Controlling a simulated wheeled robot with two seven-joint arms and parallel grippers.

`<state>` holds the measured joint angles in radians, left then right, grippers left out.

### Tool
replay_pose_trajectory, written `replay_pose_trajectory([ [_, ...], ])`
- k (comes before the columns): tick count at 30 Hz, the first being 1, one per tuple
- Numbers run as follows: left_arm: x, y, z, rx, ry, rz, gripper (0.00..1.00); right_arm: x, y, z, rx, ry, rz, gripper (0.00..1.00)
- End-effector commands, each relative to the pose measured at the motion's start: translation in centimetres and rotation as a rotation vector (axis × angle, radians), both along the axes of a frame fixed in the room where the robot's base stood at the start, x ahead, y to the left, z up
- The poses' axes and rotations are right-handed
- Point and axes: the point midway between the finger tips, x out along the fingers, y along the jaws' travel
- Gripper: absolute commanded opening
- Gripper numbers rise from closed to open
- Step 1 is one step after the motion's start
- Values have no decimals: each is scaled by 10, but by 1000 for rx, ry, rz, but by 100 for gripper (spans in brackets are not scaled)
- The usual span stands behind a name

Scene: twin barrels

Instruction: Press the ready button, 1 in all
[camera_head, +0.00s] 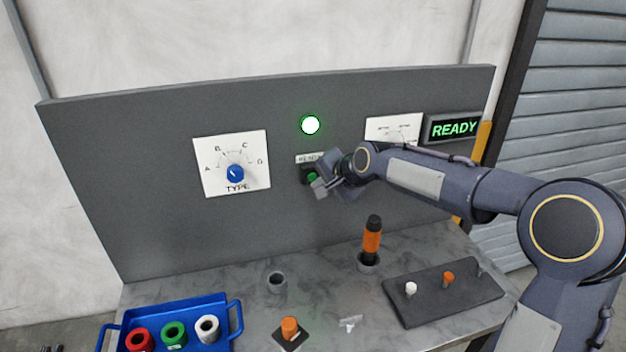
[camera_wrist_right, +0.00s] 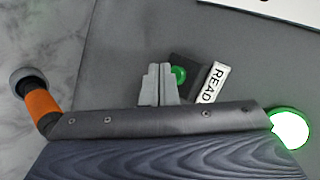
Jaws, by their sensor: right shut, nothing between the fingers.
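The green ready button (camera_head: 312,177) sits in a dark housing on the grey upright panel, under a small white label. In the right wrist view the button (camera_wrist_right: 179,74) shows just beside the fingertips, with its label (camera_wrist_right: 212,83) next to it. My right gripper (camera_head: 319,188) is shut and empty, its tips at the button's lower edge in the head view. The right wrist view shows the closed fingers (camera_wrist_right: 158,84) close to the button; I cannot tell whether they touch it. The READY sign (camera_head: 454,130) is lit green. My left gripper is not in view.
A round lamp (camera_head: 310,125) glows white-green above the button. A TYPE dial (camera_head: 235,173) is at left. On the table stand an orange-black handled tool (camera_head: 372,238), a blue tray (camera_head: 226,343) with coloured rings, and a dark peg board (camera_head: 445,303).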

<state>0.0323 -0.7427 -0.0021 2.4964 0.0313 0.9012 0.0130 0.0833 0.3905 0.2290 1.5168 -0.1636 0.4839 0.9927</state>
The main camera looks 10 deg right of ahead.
Motion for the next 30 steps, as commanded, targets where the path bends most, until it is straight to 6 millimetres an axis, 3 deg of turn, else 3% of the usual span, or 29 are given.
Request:
replay_pose_trajectory([
  [5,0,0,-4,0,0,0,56,-5,0,-1,-1,0,1,0],
  [18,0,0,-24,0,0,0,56,-46,-2,-1,-1,-2,0,0],
  [30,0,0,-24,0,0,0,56,-50,-2,0,0,1,1,0],
])
